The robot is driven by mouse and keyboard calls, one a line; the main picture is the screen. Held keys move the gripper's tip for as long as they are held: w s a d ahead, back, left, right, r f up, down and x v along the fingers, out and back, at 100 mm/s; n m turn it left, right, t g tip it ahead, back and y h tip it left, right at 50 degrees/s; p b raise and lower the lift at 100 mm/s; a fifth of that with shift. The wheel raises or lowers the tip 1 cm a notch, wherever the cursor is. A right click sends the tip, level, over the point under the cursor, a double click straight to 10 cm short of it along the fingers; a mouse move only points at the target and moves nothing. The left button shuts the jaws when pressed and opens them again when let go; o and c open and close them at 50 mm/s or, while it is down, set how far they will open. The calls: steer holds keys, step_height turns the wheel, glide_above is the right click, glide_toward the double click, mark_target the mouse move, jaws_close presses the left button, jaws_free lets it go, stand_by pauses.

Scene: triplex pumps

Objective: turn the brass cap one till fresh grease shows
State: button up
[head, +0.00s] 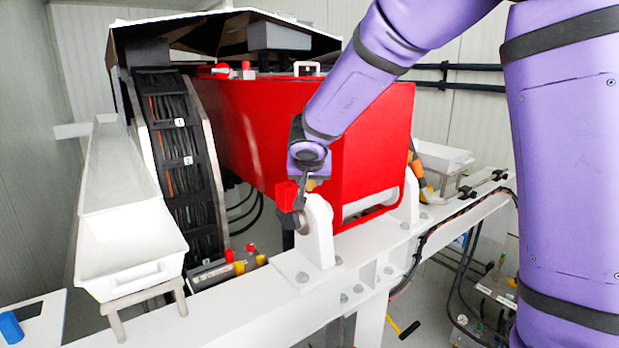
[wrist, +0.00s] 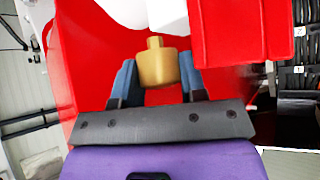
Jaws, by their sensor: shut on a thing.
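The brass cap (wrist: 157,67) is a short gold cylinder with a narrower stub on top, in the middle of the wrist view. My gripper (wrist: 157,78) has its two blue fingers on either side of the cap and is shut on it. In the head view, my gripper (head: 307,185) is low against the front of the red pump housing (head: 372,150), just above a white upright bracket (head: 318,232). Only a small tan piece of the cap (head: 312,184) shows there. I see no grease around the cap. The fingers hide part of its sides.
A small red block (head: 287,196) sits close left of my gripper; a red block (wrist: 240,35) also shows in the wrist view. A white beam (head: 240,308) runs below. A cable chain (head: 180,150) and white trough (head: 130,235) stand left.

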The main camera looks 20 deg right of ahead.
steer(key=m+g+h, duration=0.1)
steer(key=m+h, duration=0.1)
steer(key=m, duration=0.1)
steer(key=m+g+h, duration=0.2)
steer(key=m, duration=0.2)
steer(key=m+g+h, duration=0.1)
steer(key=m+g, duration=0.1)
steer(key=m, duration=0.1)
steer(key=m+g+h, duration=0.1)
steer(key=m+g, duration=0.2)
steer(key=shift+w+a+m, duration=0.1)
steer(key=shift+m, duration=0.3)
steer(key=m+g+y, duration=0.1)
steer(key=m+g, duration=0.4)
steer(key=m, duration=0.1)
steer(key=m+g+y, duration=0.1)
steer(key=m, duration=0.2)
steer(key=m+g+y, duration=0.2)
steer(key=m, duration=0.1)
steer(key=shift+m+y, duration=0.3)
steer(key=shift+m, duration=0.1)
steer(key=shift+g, duration=0.3)
steer(key=o, duration=0.6)
steer(key=shift+o, duration=0.2)
